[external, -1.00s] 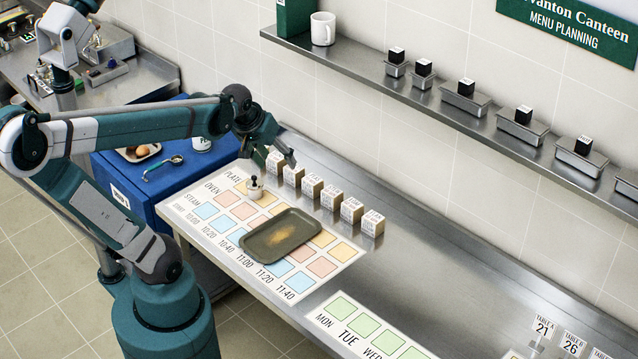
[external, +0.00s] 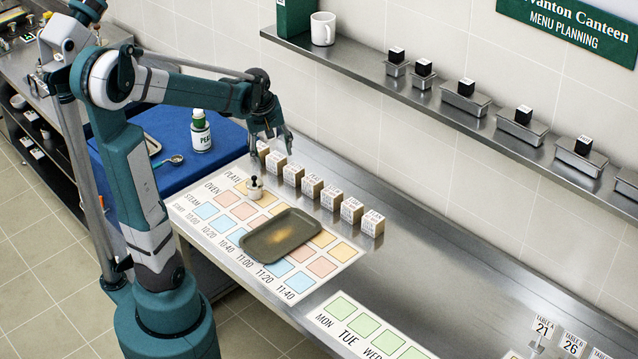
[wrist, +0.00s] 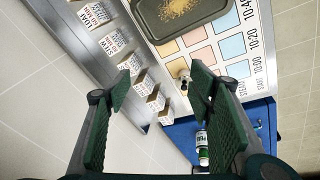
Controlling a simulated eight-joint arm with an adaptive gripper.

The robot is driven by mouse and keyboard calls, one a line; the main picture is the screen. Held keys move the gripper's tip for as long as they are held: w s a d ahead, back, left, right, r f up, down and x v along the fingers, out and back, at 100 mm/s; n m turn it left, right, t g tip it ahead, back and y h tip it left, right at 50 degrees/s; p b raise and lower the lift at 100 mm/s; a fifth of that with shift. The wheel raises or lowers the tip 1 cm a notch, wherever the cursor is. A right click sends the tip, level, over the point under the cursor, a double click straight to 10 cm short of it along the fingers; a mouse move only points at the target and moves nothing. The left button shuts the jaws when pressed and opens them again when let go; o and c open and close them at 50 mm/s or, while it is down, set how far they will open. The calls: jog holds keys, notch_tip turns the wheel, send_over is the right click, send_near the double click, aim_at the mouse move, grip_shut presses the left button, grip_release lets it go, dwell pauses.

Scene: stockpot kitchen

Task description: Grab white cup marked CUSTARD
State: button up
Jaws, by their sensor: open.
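No cup with a readable CUSTARD mark shows. A white mug (external: 323,29) stands on the wall shelf, with no legible label facing the camera. In the external view my gripper (external: 270,146) points down over the far end of the row of small label blocks (external: 332,198) at the back of the steel counter. In the wrist view my gripper (wrist: 163,92) is open, its two green fingers apart and nothing held. Label blocks (wrist: 157,97) show below and between the fingers in that view; I cannot tell the exact height gap.
A brown tray (external: 262,240) lies on the coloured schedule chart, beside a small pot with a dark knob (external: 254,188). The wall shelf (external: 440,98) holds several metal tins. The counter's right middle is clear.

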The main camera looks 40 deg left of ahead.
jog(key=w+a+f+n+g+b, duration=0.2)
jog(key=w+a+f+n, duration=0.25)
jog(key=a+f, duration=0.4)
jog(key=n+b, duration=0.1)
jog(key=n, duration=0.3)
send_over(254, 180)
jog(key=w+a, duration=0.1)
jog(key=shift+g+h, duration=0.4)
notch_tip(254, 180, down, 8)
jog(key=shift+f, duration=0.15)
jog(key=shift+f, duration=1.3)
jog(key=shift+s+d+f+b, duration=0.1)
jog(key=shift+f+b, duration=0.15)
jog(key=shift+f, duration=1.05)
jog(key=shift+s+f+b, duration=0.1)
jog(key=shift+f+b, duration=0.1)
jog(key=shift+f, duration=1.1)
